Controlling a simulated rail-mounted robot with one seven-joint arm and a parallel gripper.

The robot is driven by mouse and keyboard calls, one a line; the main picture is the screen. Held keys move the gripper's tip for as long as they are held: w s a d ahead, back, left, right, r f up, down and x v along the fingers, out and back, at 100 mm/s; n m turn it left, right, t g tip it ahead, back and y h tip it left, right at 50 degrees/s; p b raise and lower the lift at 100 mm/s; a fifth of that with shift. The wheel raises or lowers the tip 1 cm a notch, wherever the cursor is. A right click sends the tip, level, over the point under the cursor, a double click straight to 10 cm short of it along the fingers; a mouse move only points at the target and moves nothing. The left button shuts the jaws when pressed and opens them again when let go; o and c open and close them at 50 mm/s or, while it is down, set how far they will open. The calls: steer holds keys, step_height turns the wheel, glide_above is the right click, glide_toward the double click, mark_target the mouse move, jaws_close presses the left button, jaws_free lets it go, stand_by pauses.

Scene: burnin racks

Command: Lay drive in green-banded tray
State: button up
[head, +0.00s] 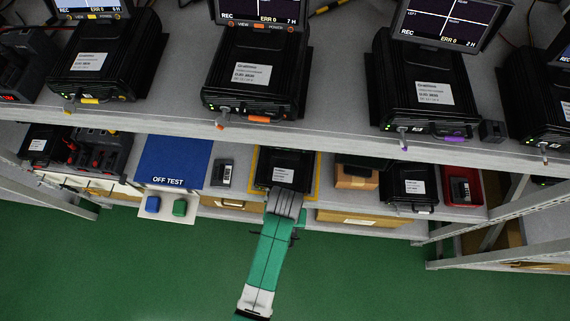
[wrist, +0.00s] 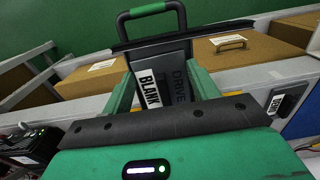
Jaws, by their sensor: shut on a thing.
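My gripper (wrist: 163,84) has green fingers on both sides of a dark grey drive (wrist: 178,86) and is shut on it. The drive carries a white "BLANK" label and the word "DRIVE". A black handle with a green grip (wrist: 148,9) stands at its far end. In the head view my green arm reaches to the front of the lower shelf, and the drive cannot be made out there.
A blue "OFF TEST" surface (head: 172,160) lies left of my arm on the lower shelf. A black unit (head: 284,166) in a yellow outline stands behind my wrist. A red bin (head: 463,187) is to the right. Cardboard boxes (wrist: 258,44) line the shelf below. Upper-shelf units (head: 258,73) overhang.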

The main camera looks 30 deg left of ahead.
steer(key=o, duration=0.8)
steer(key=shift+o, duration=1.4)
steer(key=shift+d, duration=0.2)
steer(key=shift+a, duration=0.1)
steer(key=shift+r, duration=0.3)
step_height(320, 180, up, 13)
steer(key=p, duration=0.4)
steer(key=shift+a+f, duration=0.15)
